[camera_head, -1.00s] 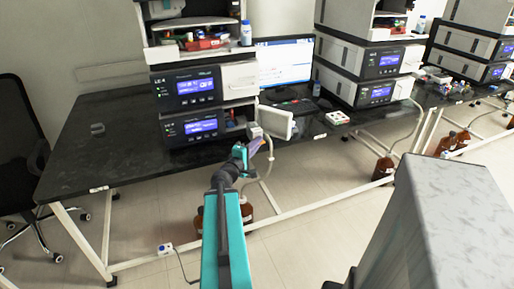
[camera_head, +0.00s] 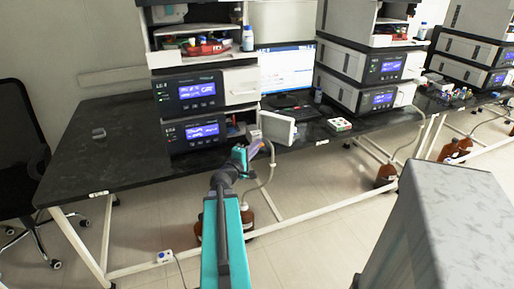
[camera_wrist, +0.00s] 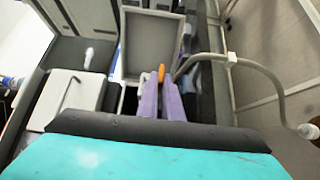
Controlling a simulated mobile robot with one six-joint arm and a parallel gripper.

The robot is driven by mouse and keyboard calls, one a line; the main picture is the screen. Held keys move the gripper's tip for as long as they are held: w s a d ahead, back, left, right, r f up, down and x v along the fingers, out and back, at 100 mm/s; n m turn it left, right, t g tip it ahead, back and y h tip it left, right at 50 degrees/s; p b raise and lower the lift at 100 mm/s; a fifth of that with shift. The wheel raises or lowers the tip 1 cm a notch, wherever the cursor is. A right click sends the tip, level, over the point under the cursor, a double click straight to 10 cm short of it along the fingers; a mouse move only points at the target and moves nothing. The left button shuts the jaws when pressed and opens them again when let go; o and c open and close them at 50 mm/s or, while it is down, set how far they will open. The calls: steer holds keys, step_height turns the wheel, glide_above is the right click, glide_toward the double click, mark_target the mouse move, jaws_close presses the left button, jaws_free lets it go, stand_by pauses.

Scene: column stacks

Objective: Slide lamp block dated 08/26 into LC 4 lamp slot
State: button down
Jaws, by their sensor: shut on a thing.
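My gripper (camera_head: 257,147) is at the front edge of the bench, before the lower right of the LC 4 stack (camera_head: 190,95). Its purple fingers (camera_wrist: 162,100) are shut on a small grey block (camera_head: 253,132), which I take for the lamp block; its date cannot be read. An orange piece (camera_wrist: 161,72) shows at the fingertips in the wrist view. The lower unit of the stack has an open bay (camera_head: 236,128) at its right, just left of the block. A white door (camera_head: 278,127) stands open right of the block. The bay's inside is mostly hidden.
A monitor (camera_head: 286,70) and keyboard (camera_head: 292,112) stand behind the door. A small box with coloured dots (camera_head: 339,125) lies to the right. A grey block (camera_head: 98,133) lies on the left of the black bench (camera_head: 75,155), which is mostly clear there. A tube hangs beside my gripper.

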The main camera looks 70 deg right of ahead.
steer(key=shift+w+d+r+p, duration=0.1)
steer(key=shift+w+d+p, duration=1.4)
steer(key=shift+d, duration=0.3)
steer(key=shift+w+d+f+p, duration=0.1)
steer(key=shift+w+d+p, duration=1.35)
steer(key=shift+d, duration=0.3)
steer(key=shift+w+d+r+p, duration=0.1)
steer(key=shift+w+d+p, duration=1.4)
steer(key=shift+d, duration=0.3)
steer(key=shift+f, duration=0.2)
steer(key=shift+s+f+b, duration=0.1)
steer(key=shift+b, duration=0.5)
steer(key=c, duration=1.8)
jaws_free()
steer(key=shift+c, duration=0.2)
steer(key=shift+a+b, duration=0.2)
steer(key=shift+b, duration=0.1)
steer(key=shift+w+a+b, duration=0.45)
steer(key=shift+a+b, duration=0.05)
steer(key=shift+a, duration=1.7)
steer(key=shift+w+a+b, duration=0.4)
steer(key=shift+a+b, duration=0.1)
steer(key=shift+a, duration=1.7)
steer(key=shift+w+a+b, duration=0.45)
steer(key=shift+a+b, duration=0.05)
steer(key=shift+a, duration=1.7)
